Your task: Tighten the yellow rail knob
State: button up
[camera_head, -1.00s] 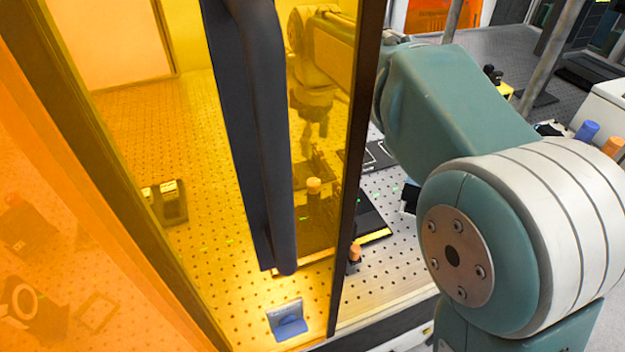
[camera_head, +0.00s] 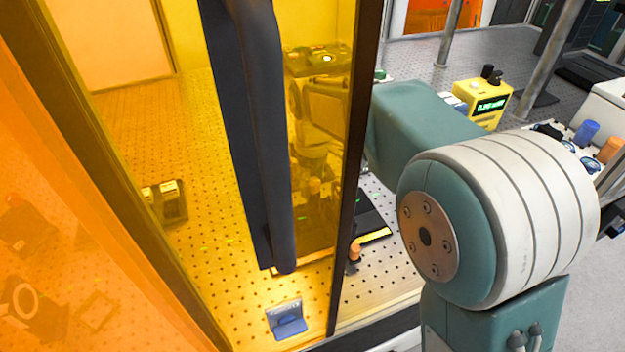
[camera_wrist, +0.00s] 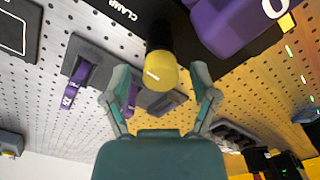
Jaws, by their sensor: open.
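The yellow rail knob (camera_wrist: 162,76) has a white mark on its face and a dark stem, and fills the top middle of the wrist view. My gripper (camera_wrist: 160,82) is open, with one finger to the left and one to the right of the knob. Gaps show on both sides, so neither finger appears to touch it. In the head view my gripper (camera_head: 312,168) is seen through the amber panel, low over the dark rail assembly. The knob is hard to make out there.
A dark plate marked CLAMP (camera_wrist: 125,10) and a purple block (camera_wrist: 235,22) lie close to the knob. A purple tag (camera_wrist: 78,84) sits on a grey plate at left. In the head view, an amber panel (camera_head: 310,30) and its dark post (camera_head: 355,150) stand beside my arm.

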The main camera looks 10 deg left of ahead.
grip_shut()
jog(key=shift+m, duration=0.4)
jog(key=m, duration=0.7)
jog(key=shift+f, duration=0.1)
jog(key=m, duration=0.5)
jog(key=shift+s+m, duration=0.1)
jog(key=shift+m, duration=1.8)
jog(key=shift+f, duration=0.1)
